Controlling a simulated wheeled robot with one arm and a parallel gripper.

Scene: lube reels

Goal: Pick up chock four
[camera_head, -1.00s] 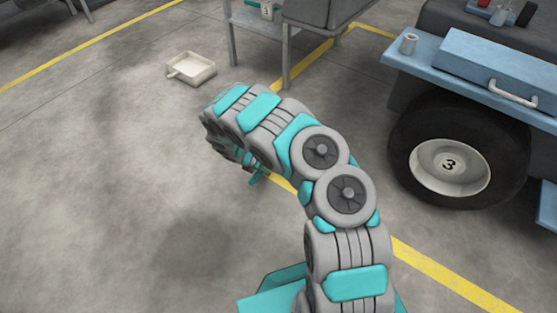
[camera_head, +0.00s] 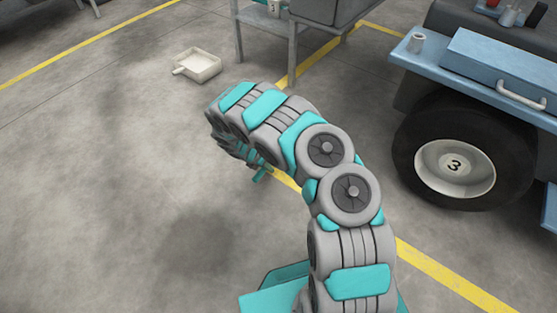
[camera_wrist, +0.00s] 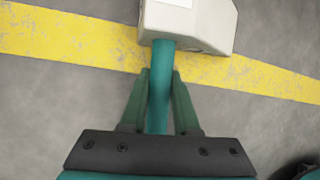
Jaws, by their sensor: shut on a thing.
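A pale, cream-coloured chock (camera_wrist: 205,28) with a teal handle (camera_wrist: 160,95) shows at the top of the wrist view. A white label on its top is cut off by the frame edge, so I cannot read a number. My gripper (camera_wrist: 160,80) has its two teal fingers on either side of the handle, shut on it. The chock shows over the yellow floor line, and I cannot tell whether it touches the floor. In the head view my arm hides the chock.
A yellow line (camera_wrist: 70,38) crosses the grey floor. A shallow cream tray (camera_head: 198,65) lies at upper left, near a metal stand (camera_head: 292,60). The left floor is clear.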

